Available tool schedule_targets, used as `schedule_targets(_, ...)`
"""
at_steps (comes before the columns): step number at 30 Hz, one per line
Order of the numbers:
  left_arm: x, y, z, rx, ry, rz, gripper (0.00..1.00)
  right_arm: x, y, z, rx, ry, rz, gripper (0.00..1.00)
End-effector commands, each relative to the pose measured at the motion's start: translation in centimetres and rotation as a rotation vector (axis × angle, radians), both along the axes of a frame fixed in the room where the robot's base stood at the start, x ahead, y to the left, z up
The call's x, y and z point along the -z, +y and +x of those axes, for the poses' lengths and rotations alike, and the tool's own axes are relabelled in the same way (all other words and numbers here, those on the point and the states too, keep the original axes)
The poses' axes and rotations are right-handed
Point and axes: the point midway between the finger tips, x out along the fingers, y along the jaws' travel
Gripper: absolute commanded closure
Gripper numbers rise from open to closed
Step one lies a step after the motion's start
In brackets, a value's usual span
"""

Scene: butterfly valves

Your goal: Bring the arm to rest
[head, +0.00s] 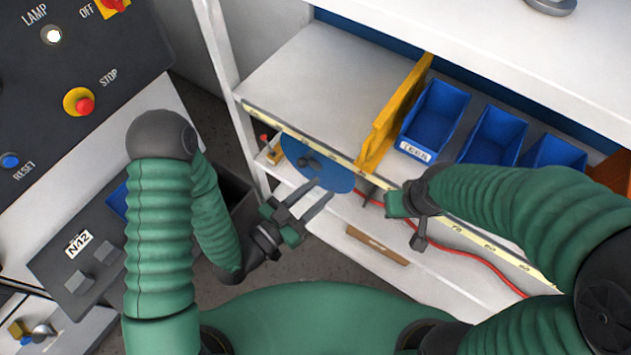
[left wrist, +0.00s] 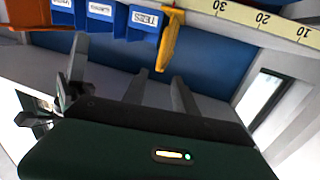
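My left gripper (head: 322,189) is in front of the shelf unit, with its two fingers apart and nothing seen between them. Its fingertips overlap the lower edge of a blue disc (head: 335,178) in the head view; whether they touch it I cannot tell. The disc has a small dark part on its face. In the left wrist view dark fingers stand up behind my green gripper body (left wrist: 120,150). My right gripper (head: 412,225) is to the right, by the shelf edge. Its fingers are partly hidden, and I cannot tell its opening.
Blue bins (head: 435,120) stand on the shelf beside a yellow divider (head: 395,112). A scale strip (head: 470,232) runs along the shelf edge. A red cable (head: 470,255) lies on the lower shelf (head: 400,285). A control panel with a red stop button (head: 86,106) is at the left.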

Motion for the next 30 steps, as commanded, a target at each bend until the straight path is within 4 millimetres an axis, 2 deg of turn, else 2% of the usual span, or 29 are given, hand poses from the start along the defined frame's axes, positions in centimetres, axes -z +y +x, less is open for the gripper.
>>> schedule_targets(15, 0.3, 0.2, -0.1, 0.001, 0.001, 0.007, 0.66, 0.0, 0.0, 0.0, 0.000, 0.000, 0.000, 1.00)
schedule_targets(17, 1.4, 0.3, 0.2, 0.003, 0.013, 0.044, 0.66, 0.7, 0.0, 0.0, 0.000, 0.000, 0.000, 1.00)
schedule_targets(20, 5.3, 1.2, 1.8, -0.005, 0.077, 0.193, 0.66, 2.9, 0.0, 0.0, 0.000, 0.000, 0.000, 1.00)
schedule_targets(23, 10.5, 4.6, 4.1, -0.074, 0.216, 0.404, 0.66, 5.9, 0.0, 0.0, 0.000, 0.001, 0.000, 1.00)
schedule_targets(25, 13.3, 8.2, 5.2, -0.165, 0.348, 0.530, 0.66, 7.9, 0.0, 0.0, 0.000, 0.001, 0.000, 1.00)
schedule_targets(28, 15.7, 13.8, 5.0, -0.327, 0.564, 0.639, 0.66, 10.6, 0.0, 0.0, 0.000, 0.001, 0.000, 1.00)
schedule_targets(30, 16.6, 17.1, 3.6, -0.445, 0.729, 0.664, 0.66, 12.4, 0.0, 0.0, 0.000, 0.001, 0.000, 1.00)
